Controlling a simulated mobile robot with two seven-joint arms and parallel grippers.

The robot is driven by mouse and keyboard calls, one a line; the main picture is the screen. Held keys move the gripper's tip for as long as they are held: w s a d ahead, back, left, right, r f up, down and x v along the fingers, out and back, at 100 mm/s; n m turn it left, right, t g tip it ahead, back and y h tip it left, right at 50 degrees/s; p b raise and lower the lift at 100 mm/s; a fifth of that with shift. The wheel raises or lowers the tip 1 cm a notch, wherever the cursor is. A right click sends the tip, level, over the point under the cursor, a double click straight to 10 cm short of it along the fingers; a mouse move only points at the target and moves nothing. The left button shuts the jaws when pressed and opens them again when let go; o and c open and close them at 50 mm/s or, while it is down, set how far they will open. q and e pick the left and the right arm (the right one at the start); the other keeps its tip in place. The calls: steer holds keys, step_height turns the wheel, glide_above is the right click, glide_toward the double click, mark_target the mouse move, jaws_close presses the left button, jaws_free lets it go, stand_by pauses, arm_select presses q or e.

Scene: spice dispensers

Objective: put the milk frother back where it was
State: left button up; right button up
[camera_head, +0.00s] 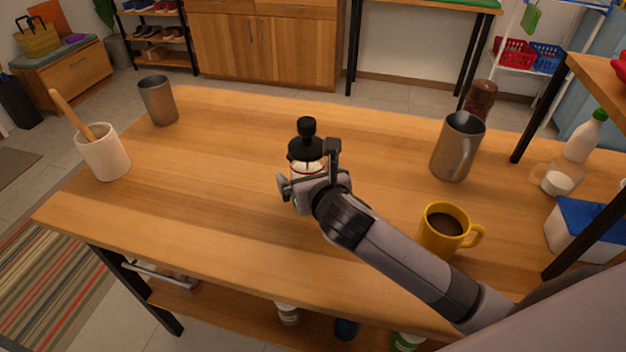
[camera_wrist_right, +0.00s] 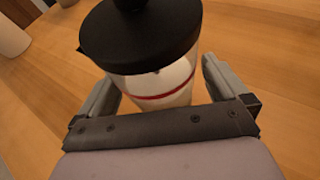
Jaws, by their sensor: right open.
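The milk frother (camera_head: 306,150) is a clear jar with a black lid and knob, standing upright near the middle of the wooden table. White milk and a red line show through its wall in the right wrist view (camera_wrist_right: 165,85). My right gripper (camera_head: 308,180) is at the frother, its two fingers on either side of the jar. In the right wrist view the gripper (camera_wrist_right: 160,90) is open, with the jar between the fingers. The lower part of the jar is hidden by the gripper. My left gripper is not in view.
A yellow mug of coffee (camera_head: 446,228) stands right of the frother, under my right arm's side. A steel pitcher (camera_head: 457,147) is behind it. A steel cup (camera_head: 158,101) and a white crock with a wooden handle (camera_head: 103,153) stand at left. The table between is clear.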

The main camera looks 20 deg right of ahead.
steer(key=p+v, duration=0.1)
steer(key=v, duration=1.1)
steer(key=shift+p, duration=0.4)
